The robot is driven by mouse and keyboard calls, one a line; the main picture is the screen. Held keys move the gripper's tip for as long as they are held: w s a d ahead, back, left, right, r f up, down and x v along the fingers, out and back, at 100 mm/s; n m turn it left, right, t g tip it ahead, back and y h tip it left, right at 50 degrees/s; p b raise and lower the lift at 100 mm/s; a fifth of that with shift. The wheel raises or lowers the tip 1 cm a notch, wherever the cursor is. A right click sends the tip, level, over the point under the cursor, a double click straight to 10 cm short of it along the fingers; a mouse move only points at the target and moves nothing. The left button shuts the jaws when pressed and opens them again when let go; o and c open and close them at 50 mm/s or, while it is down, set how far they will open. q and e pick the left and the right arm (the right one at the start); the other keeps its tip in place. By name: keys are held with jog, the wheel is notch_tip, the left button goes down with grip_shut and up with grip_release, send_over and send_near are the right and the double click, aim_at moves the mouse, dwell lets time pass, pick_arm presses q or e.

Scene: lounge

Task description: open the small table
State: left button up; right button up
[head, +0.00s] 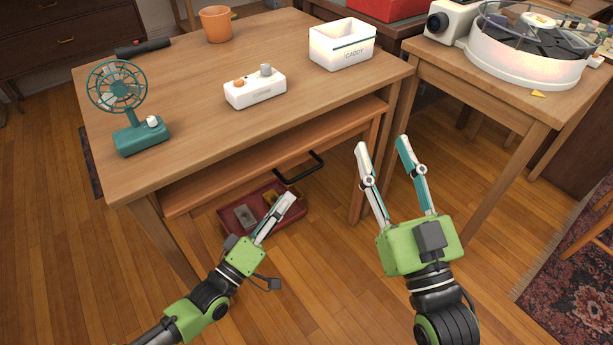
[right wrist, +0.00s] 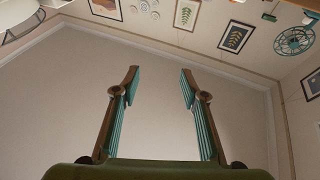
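The small table (head: 230,168) is a wooden table nested under a larger wooden table (head: 200,140), with only a narrow strip of its top and its front showing. A black bar handle (head: 303,168) is on its front. My left gripper (head: 285,200) is below and slightly left of the handle, apart from it in the picture. Its fingers look close together from this side-on angle, so I cannot tell whether it is open. My right gripper (head: 381,142) is open and empty, right of the handle. Its spread fingers also show in the right wrist view (right wrist: 159,70).
A teal fan (head: 128,138), a white control box (head: 255,90), a white caddy (head: 342,45) and an orange pot (head: 215,24) stand on the larger table. A red tray (head: 232,220) lies below on the floor. A side table (head: 500,85) stands at right.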

aim_at(306, 172)
pick_arm(q)
jog(key=b+x, duration=0.1)
jog(key=x, duration=0.8)
jog(key=shift+f+b, duration=0.15)
jog(key=shift+b, duration=0.15)
jog(key=shift+w+d, duration=0.3)
jog(key=shift+w, duration=0.15)
pick_arm(e)
jog(key=s+r+t+y, duration=0.2)
jog(key=s+r+t, duration=0.3)
jog(key=r, duration=0.3)
jog(key=shift+s+d+r+t, duration=0.2)
jog(key=shift+s+d+t, duration=0.1)
jog(key=shift+s, duration=0.3)
pick_arm(q)
jog(key=shift+r, duration=0.2)
grip_shut()
